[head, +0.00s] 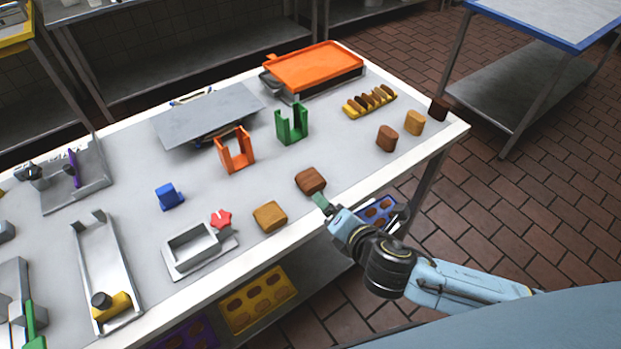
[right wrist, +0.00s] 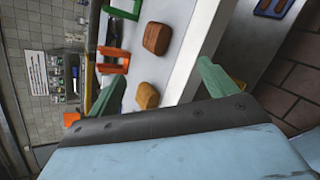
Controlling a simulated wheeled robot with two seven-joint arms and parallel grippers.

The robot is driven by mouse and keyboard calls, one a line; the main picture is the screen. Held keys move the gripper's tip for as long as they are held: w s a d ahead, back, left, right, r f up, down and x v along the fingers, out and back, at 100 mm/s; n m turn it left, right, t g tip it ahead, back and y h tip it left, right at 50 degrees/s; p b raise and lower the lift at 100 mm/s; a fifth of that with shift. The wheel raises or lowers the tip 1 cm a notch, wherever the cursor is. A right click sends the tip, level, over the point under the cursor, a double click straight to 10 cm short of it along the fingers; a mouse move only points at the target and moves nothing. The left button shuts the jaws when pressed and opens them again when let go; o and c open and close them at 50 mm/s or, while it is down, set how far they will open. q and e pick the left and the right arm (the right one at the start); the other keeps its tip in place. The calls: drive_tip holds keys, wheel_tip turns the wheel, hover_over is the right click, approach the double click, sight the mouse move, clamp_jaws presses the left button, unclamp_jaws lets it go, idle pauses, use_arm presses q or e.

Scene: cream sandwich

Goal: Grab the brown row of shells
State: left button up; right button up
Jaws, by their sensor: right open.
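A brown row of shells (head: 311,180), a rounded ridged block, sits on the table near its front edge in the head view. It also shows in the right wrist view (right wrist: 157,38), beyond the fingers. My right gripper (head: 322,204) has green fingers and is just in front of this brown row at the table edge. In the right wrist view my right gripper (right wrist: 160,85) is open with its fingers wide apart, and nothing is held. Another brown row (head: 387,138) stands farther right on the table. My left gripper is not in view.
A tan row (head: 270,216) lies left of the nearer brown row and shows between the fingers in the wrist view (right wrist: 147,96). Another tan row (head: 414,122) and a dark block (head: 438,109) stand right. Orange (head: 235,158) and green (head: 291,130) holders stand behind.

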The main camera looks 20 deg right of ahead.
sight(317, 186)
drive_tip(key=w+f+n+y, duration=0.1)
drive_tip(key=w+n, duration=0.2)
drive_tip(key=n, duration=0.1)
drive_tip(key=w+f+n+y, duration=0.1)
drive_tip(key=w+f+n, duration=0.1)
drive_tip(key=w+n, duration=0.1)
drive_tip(key=w+f+n+y, duration=0.1)
drive_tip(key=w+f+n, duration=0.1)
drive_tip(key=n, duration=0.4)
drive_tip(key=shift+w+t+b, duration=0.4)
drive_tip(key=shift+b+x, duration=0.45)
drive_tip(key=shift+x, duration=2.25)
drive_tip(key=shift+d+r, duration=0.15)
drive_tip(key=c, duration=1.1)
